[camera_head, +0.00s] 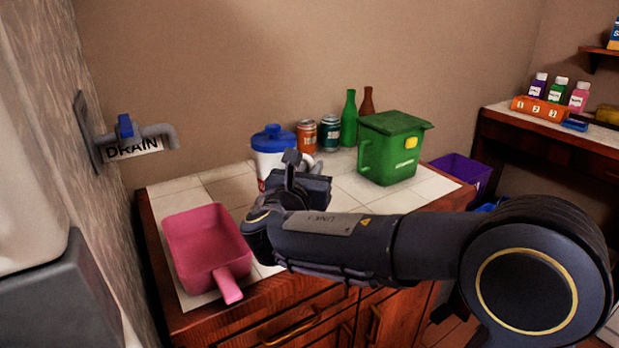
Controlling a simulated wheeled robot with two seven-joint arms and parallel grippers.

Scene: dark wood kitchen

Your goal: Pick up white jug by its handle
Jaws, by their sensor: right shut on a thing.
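The white jug (270,163) with a blue lid stands upright on the tiled counter, near its back edge. Part of its white handle shows at its right side. My right gripper (291,165) is in front of the jug at the handle side and is shut on the handle. My own wrist and forearm hide the lower part of the jug and most of the grip. My left gripper is not in view.
A pink scoop-like tray (196,237) lies left on the counter (335,192). Two cans (307,136), two bottles (349,120) and a green bin (391,150) stand to the jug's right. A drain pipe (150,132) juts from the left wall.

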